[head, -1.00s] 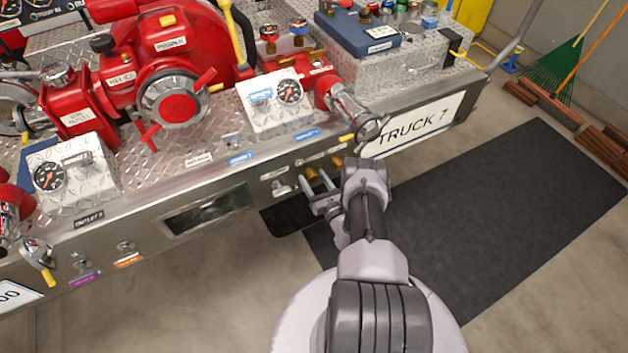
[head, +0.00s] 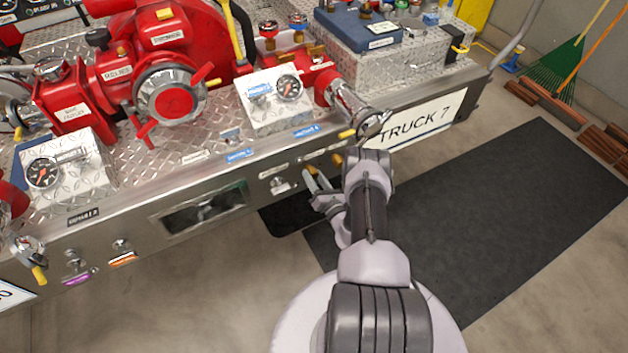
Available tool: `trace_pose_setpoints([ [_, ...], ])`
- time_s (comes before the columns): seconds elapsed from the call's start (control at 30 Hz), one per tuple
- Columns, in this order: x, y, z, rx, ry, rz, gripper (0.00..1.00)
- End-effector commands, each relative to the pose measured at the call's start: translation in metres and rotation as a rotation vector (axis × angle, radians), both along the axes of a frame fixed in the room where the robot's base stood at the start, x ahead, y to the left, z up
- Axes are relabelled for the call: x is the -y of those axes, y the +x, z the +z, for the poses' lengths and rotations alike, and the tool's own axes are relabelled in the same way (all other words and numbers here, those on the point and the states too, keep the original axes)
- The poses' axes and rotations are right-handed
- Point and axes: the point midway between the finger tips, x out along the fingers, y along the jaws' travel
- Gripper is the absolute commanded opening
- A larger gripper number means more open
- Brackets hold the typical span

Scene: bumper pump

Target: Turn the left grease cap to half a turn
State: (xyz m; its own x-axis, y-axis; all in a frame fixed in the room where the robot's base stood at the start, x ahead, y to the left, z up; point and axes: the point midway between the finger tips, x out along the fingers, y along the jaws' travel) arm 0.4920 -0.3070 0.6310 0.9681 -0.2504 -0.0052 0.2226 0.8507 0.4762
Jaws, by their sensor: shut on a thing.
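My gripper (head: 316,180) is at the front panel of the bumper, below the right gauge box. Its two fingers are close together and shut on the left grease cap, which they hide almost completely. The right grease cap (head: 337,159), a small brass knob, shows just right of the fingers, beside my wrist. The left cap's turn angle cannot be seen.
The bumper's front panel (head: 140,232) runs across the view, with a chrome knob (head: 279,185) left of my gripper. A chrome outlet (head: 358,113) juts out above my wrist. A dark mat (head: 510,210) lies on open floor at right.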

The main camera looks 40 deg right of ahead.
Motion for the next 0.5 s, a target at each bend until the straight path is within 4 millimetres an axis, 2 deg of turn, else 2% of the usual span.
trace_pose_setpoints([
  [0.5, -0.0001, -0.0003, -0.0033, 0.113, 0.476, 0.000, 0.00],
])
